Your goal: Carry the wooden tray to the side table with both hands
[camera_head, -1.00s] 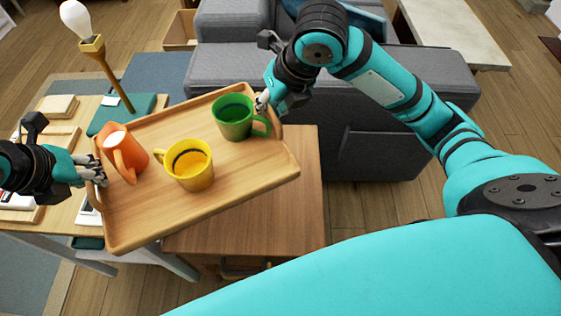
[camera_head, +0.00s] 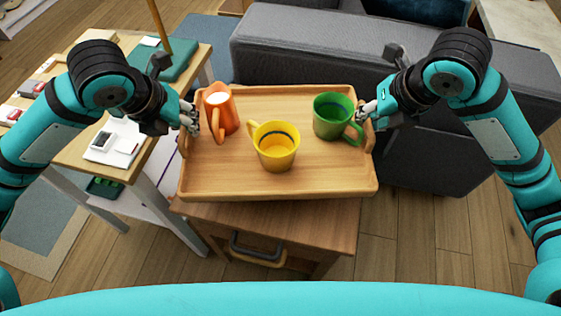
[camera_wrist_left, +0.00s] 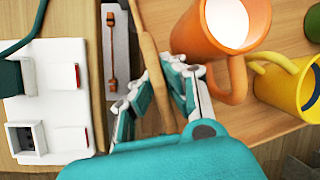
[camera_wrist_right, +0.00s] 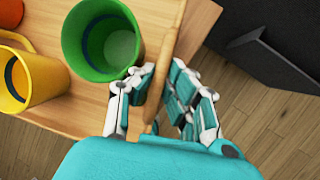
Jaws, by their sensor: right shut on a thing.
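The wooden tray (camera_head: 225,183) is roughly level over the wooden side table (camera_head: 320,222); I cannot tell whether it touches the top. An orange mug (camera_head: 221,108), a yellow mug (camera_head: 277,152) and a green mug (camera_head: 332,117) stand upright on it. My left gripper (camera_head: 192,118) has its fingers on both sides of the tray's left end wall, closed on it, as in the left wrist view (camera_wrist_left: 158,75). My right gripper (camera_head: 368,115) is shut on the right end wall, also in the right wrist view (camera_wrist_right: 156,80).
A desk (camera_head: 72,155) with a teal book (camera_head: 165,63) and small white items stands close to the left. A grey sofa (camera_head: 300,45) is right behind the tray and extends right. Wooden floor (camera_head: 430,230) is open at the front right.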

